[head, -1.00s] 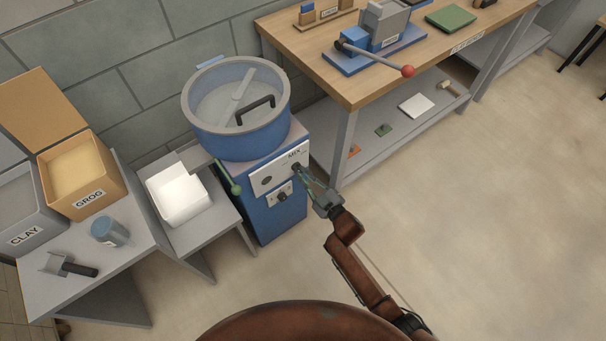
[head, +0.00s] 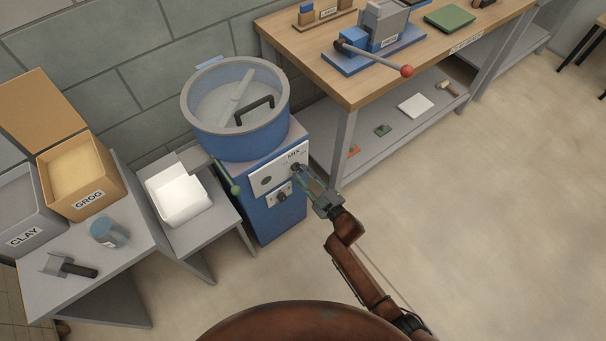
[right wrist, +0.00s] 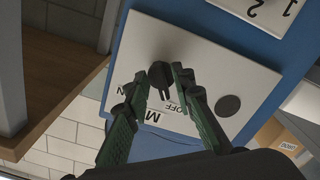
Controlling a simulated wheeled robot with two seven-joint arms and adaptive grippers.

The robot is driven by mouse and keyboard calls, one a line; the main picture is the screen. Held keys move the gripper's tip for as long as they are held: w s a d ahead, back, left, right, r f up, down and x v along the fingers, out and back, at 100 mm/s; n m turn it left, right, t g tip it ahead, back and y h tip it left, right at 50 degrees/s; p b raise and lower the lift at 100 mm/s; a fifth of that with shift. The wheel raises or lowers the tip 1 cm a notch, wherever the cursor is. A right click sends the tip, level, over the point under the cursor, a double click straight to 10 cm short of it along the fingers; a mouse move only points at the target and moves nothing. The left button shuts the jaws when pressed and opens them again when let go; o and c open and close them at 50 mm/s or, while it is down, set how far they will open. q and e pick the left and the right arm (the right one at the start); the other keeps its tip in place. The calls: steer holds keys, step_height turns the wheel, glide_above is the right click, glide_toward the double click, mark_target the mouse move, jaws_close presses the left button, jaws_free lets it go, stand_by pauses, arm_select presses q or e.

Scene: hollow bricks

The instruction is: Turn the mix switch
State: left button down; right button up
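The mixer (head: 240,115) is a blue drum on a blue cabinet. Its light panel (head: 270,178) marked MIX carries the dark mix switch (head: 294,167), a knob that also shows in the right wrist view (right wrist: 160,50). The narrow part of the knob points down in that view, near the OFF lettering. My right gripper (head: 302,172) is at the panel in front of the switch. In the right wrist view its green fingers (right wrist: 168,72) are apart, on either side of the knob's narrow part, with a gap at the right finger. Left-finger contact is unclear. My left gripper is out of view.
A round button (right wrist: 228,105) sits beside the switch, and a second small dial (head: 282,196) below it. A green-knobbed lever (head: 235,189) sticks out at the cabinet's left. A wooden workbench (head: 350,92) stands close on the right. The floor in front is free.

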steer(key=shift+s, duration=0.1)
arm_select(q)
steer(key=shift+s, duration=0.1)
arm_select(e)
steer(key=v, duration=1.1)
steer(key=shift+s+d, duration=0.25)
steer(key=shift+s, duration=0.05)
